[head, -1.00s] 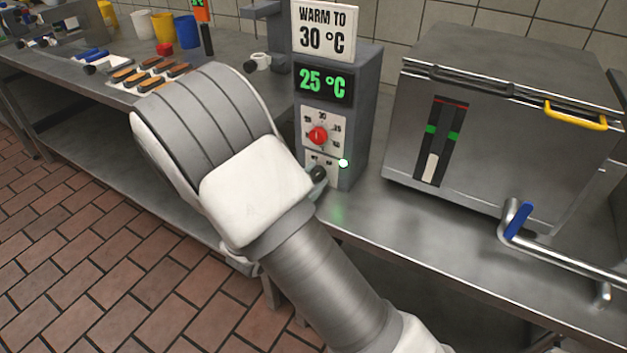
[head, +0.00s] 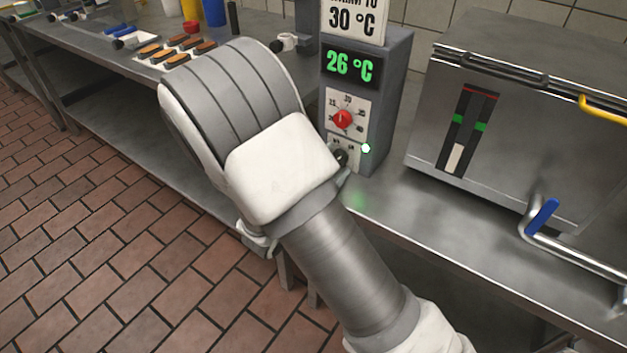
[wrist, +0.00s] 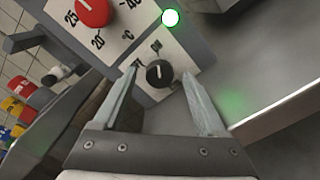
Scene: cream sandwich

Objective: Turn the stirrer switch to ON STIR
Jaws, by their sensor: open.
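The stirrer switch is a black knob (wrist: 159,73) on a white plate, low on the front of the grey control unit (head: 383,95). In the head view the knob (head: 341,157) is partly hidden behind my arm. In the wrist view my gripper (wrist: 161,82) is open, with one finger on each side of the knob. The fingertips are close to it, and I cannot tell whether they touch it.
Above the switch are a red dial (head: 342,119) and a display (head: 352,66) reading 26 °C. A steel box with a lid (head: 510,130) and a blue-handled tap (head: 541,217) stand right. A tray of several bars (head: 172,52) lies at the back left.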

